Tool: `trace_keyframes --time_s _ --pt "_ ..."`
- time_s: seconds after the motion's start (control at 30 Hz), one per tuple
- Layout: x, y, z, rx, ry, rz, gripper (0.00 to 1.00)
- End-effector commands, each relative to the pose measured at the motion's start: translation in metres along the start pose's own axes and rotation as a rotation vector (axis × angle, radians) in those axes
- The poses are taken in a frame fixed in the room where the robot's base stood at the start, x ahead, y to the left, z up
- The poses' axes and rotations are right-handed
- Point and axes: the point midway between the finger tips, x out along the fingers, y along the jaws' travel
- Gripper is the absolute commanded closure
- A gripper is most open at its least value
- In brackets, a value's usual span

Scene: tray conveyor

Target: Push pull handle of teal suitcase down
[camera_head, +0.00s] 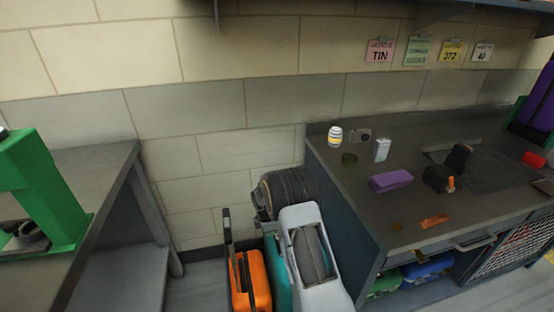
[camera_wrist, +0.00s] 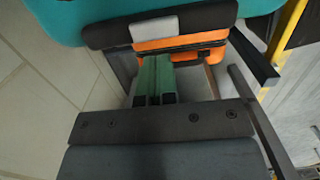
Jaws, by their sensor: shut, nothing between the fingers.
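The teal suitcase (camera_head: 282,262) stands on the floor between the two benches, largely hidden by my arm in the head view. In the wrist view its teal shell (camera_wrist: 150,14) fills the top edge. A dark bar with a pale grey middle (camera_wrist: 155,28), which looks like its pull handle, lies along the shell. My gripper (camera_wrist: 157,62) is shut and empty, its green fingers together just short of this bar in the picture. I cannot tell whether they touch it. The head view does not show the handle or the fingers clearly.
An orange suitcase (camera_head: 252,280) stands close on the left with its pull handle (camera_head: 228,232) raised. A dark workbench (camera_head: 340,172) with small items is on the right, a grey bench (camera_head: 95,180) on the left. A block wall (camera_head: 215,160) is behind.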

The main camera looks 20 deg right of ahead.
Motion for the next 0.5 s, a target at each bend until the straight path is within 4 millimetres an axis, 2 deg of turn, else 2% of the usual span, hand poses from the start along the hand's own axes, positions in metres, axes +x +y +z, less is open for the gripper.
trace_keyframes --time_s 0.33,0.5 --pt "-0.003 0.000 -0.001 0.002 0.000 0.001 1.00" --pt "-0.023 0.001 -0.001 0.002 0.000 0.003 1.00"
